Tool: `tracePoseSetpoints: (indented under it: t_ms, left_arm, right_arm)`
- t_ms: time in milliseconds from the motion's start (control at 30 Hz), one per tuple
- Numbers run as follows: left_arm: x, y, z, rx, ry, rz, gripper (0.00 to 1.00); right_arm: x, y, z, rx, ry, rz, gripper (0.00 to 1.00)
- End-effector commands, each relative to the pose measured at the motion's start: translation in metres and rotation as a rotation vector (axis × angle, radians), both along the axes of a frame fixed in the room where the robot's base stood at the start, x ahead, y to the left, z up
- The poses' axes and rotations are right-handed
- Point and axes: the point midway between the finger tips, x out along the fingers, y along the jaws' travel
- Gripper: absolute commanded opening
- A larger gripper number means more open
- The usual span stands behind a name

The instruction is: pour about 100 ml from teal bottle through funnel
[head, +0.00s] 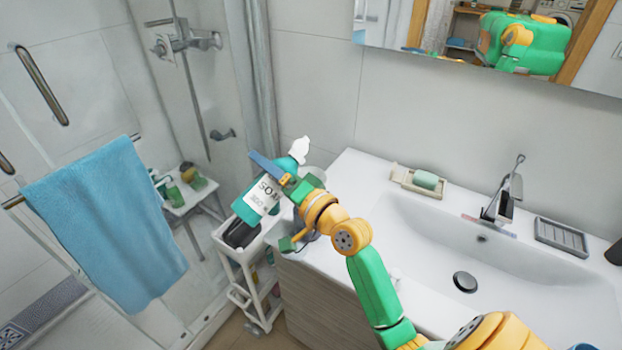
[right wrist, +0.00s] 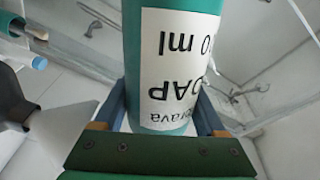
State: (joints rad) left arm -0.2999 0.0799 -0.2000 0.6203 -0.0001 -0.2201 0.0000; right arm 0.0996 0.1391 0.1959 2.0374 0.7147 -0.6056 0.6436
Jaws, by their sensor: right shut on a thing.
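The teal bottle (head: 262,196), with a white label and white top, is held up over the cart side of the vanity in the head view. It leans, its top toward the upper right. My right gripper (head: 278,182) is shut around its body. In the right wrist view the bottle (right wrist: 172,65) stands between the two fingers, its label upside down. A grey cone-like thing (right wrist: 45,130) at the left of that view may be the funnel; I cannot tell for sure. In the head view the funnel is not clearly visible. My left gripper is out of view.
A white cart (head: 228,262) stands below the bottle, beside the vanity. The sink (head: 420,235), a soap dish (head: 402,180) and a faucet (head: 503,195) are to the right. A blue towel (head: 105,225) hangs at the left. A mirror (head: 400,25) is on the wall.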

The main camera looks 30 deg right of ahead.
Motion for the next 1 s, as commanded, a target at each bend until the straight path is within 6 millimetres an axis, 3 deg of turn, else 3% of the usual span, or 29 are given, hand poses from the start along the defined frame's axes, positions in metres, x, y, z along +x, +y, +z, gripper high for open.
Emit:
tracePoseSetpoints:
  t_ms: [267, 1000]
  left_arm:
    - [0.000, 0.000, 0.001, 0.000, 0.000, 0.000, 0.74]
    - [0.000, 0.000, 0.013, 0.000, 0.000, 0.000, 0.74]
  right_arm:
    - [-0.001, 0.000, -0.001, 0.152, 0.021, -0.001, 0.00]
    - [0.001, -0.008, 0.005, 0.254, 0.037, -0.001, 0.00]
